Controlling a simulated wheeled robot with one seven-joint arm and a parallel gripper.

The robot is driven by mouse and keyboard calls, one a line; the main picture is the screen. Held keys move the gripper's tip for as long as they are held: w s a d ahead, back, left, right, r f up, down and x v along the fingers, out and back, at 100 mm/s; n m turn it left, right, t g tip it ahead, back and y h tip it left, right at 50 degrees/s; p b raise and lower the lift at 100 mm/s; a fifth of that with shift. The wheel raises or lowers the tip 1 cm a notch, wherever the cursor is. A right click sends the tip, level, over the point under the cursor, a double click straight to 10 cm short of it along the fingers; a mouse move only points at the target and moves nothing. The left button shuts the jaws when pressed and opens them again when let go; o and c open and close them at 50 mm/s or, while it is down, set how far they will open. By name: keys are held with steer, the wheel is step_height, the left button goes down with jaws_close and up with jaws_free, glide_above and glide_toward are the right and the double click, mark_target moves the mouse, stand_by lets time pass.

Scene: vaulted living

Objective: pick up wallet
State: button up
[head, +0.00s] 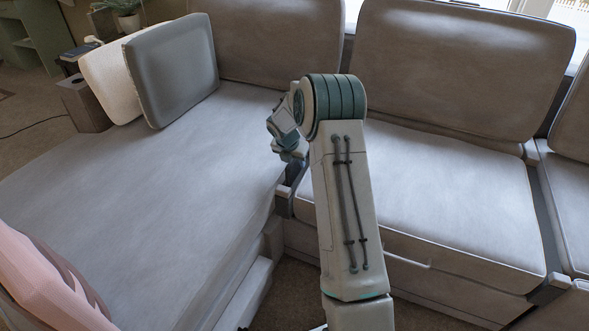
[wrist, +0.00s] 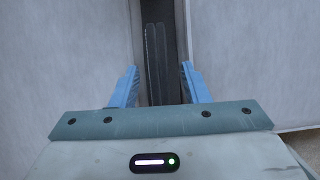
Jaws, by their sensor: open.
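A dark, narrow item with two long parallel edges (wrist: 155,62), which looks like the wallet standing on edge, sits in the gap between two pale grey seat cushions in the wrist view. My gripper (wrist: 158,84) is open, with one blue finger on each side of the gap. The item lies between and beyond the fingertips, and I cannot tell whether they touch it. In the head view my gripper (head: 287,150) is low over the sofa near the seam between the seats. I cannot make out the wallet there; my arm covers part of that area.
The grey sofa's long seat (head: 150,190) is on the left, and another seat cushion (head: 450,200) is on the right. Backrests (head: 465,60) stand behind. A grey pillow (head: 172,70) and a white pillow (head: 108,80) lean at the back left. A pink item (head: 45,285) is at front left.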

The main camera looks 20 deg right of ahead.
steer(key=shift+f, duration=0.25)
steer(key=shift+c, duration=0.3)
jaws_close()
steer(key=shift+r, duration=0.1)
